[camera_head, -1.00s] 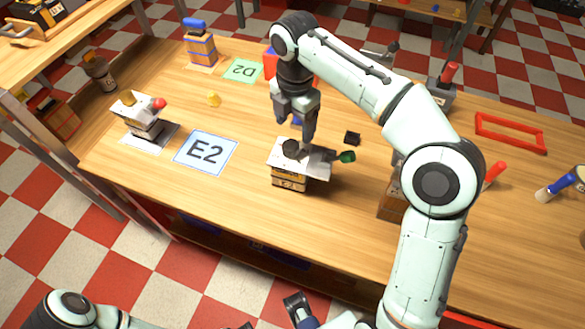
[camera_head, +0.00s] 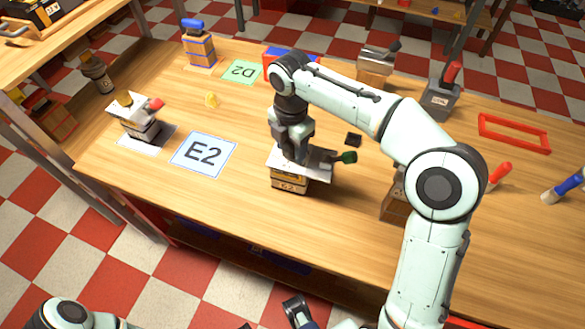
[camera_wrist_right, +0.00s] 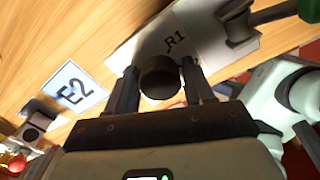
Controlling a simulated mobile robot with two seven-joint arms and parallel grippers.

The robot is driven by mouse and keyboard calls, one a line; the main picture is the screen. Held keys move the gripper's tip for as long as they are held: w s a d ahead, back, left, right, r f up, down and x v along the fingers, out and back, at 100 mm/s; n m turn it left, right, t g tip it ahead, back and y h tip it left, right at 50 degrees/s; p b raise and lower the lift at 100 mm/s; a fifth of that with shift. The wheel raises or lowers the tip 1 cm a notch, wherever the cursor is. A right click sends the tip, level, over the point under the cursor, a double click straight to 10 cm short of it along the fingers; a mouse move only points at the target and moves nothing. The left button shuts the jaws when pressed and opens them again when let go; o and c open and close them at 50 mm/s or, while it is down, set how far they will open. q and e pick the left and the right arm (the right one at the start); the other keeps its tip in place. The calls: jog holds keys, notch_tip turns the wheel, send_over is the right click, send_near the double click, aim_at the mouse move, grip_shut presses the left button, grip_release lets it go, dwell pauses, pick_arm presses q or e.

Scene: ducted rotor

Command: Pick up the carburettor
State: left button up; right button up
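The thing that I take for the carburettor (camera_head: 318,165) has a pale plate on top, a dark round knob and a green-tipped part at its right. It stands on a small yellow-and-brown labelled block (camera_head: 289,183) near the table's middle. My right gripper (camera_head: 295,158) is right over it, pointing down. In the right wrist view the fingers (camera_wrist_right: 160,85) are on either side of the dark knob (camera_wrist_right: 160,76); whether they press on it is unclear. The plate there reads R1 (camera_wrist_right: 175,42). What seems to be my left gripper (camera_head: 297,312) is low at the bottom edge, mostly cut off.
A similar pale-topped unit (camera_head: 137,122) with a red knob stands at the left, beside the blue-edged E2 card (camera_head: 204,155). A grey box with a red handle (camera_head: 440,98) and a red frame (camera_head: 513,132) are at the right.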

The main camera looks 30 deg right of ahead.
grip_shut()
jog(key=shift+r, duration=0.2)
